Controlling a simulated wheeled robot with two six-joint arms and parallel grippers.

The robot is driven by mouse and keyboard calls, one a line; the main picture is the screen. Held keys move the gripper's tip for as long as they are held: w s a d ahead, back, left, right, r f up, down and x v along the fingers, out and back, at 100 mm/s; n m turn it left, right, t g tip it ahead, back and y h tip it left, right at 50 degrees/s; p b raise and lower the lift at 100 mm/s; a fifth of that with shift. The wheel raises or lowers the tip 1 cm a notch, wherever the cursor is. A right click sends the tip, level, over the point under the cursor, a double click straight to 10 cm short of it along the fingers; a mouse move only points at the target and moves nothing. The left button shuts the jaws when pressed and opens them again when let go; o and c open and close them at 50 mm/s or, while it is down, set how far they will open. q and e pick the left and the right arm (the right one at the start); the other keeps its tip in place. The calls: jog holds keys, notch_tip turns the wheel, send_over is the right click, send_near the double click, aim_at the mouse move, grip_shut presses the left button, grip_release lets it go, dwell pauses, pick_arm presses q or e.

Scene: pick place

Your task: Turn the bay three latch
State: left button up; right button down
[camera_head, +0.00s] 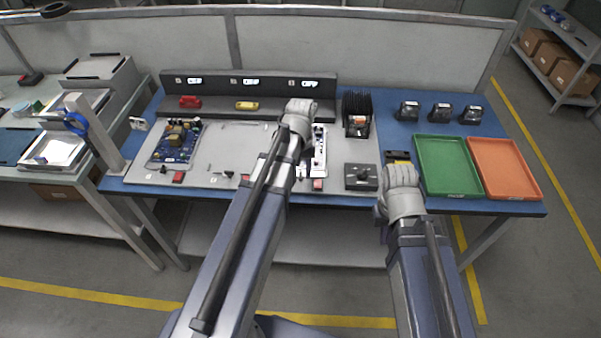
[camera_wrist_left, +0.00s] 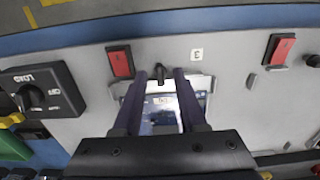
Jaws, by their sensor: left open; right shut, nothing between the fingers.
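The bay three latch (camera_wrist_left: 160,74) is a small black handle beside a printed 3 and a red block (camera_wrist_left: 120,62) in the left wrist view. My left gripper (camera_wrist_left: 166,80) is open there, its two dark fingers on either side of the latch; contact cannot be told. A board (camera_wrist_left: 162,114) with a blue part lies behind the latch, between the fingers. In the head view my left arm hides most of bay three, whose board (camera_head: 320,146) shows at its right. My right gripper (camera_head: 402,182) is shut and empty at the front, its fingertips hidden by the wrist.
A black rotary switch box (camera_head: 360,177) sits between my arms. A black rack (camera_head: 357,112) stands behind it. Green (camera_head: 449,193) and orange (camera_head: 508,196) trays lie at right. Bay one holds a blue circuit board (camera_head: 175,145); bay two's panel (camera_head: 238,148) looks mostly bare.

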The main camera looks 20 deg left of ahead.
pick_arm(q)
jog(key=shift+c, duration=0.3)
grip_shut()
dwell(0.4)
jog(key=n, duration=1.3)
jog(key=shift+n, duration=2.4)
